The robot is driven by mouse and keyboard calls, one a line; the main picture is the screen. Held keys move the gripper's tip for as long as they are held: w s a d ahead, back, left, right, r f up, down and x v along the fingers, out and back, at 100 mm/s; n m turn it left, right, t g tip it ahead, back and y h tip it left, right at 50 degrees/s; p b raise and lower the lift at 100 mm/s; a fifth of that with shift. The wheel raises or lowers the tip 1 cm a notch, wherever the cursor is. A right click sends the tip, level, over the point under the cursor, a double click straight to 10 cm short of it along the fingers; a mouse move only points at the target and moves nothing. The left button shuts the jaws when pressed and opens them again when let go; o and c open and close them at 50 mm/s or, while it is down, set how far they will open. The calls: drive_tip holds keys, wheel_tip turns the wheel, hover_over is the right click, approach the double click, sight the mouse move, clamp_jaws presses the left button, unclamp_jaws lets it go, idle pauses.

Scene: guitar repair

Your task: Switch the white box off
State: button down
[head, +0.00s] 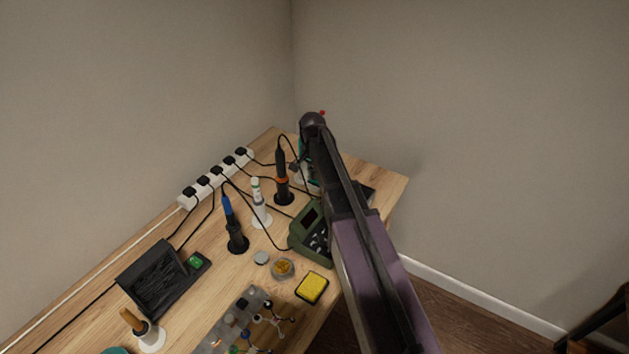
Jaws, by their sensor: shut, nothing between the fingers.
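A long white power strip (196,196) with several black plugs in it lies along the back left edge of the wooden table. It is the only white, box-like thing I can make out clearly, and I cannot tell whether it is the white box. No switch or lit lamp can be told on it at this size. My arm reaches over the right part of the table and covers what is behind it. My gripper is hidden by the arm, so its fingers and what they are near cannot be seen.
A green device (305,233) stands partly under my arm. Soldering irons stand in holders: blue (228,208), white (256,190), orange-black (282,175). A black tray (160,277), a yellow sponge (312,287) and loose cables crowd the table (388,182). Walls close the back and right.

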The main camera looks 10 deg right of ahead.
drive_tip(key=shift+r+p, duration=3.45)
drive_tip(key=shift+p, duration=0.05)
drive_tip(key=s+r+n+p, duration=0.3)
drive_tip(key=s+n, duration=0.6)
drive_tip(key=s, duration=1.3)
drive_tip(key=shift+s+a, duration=0.15)
drive_tip(key=shift+a, duration=0.05)
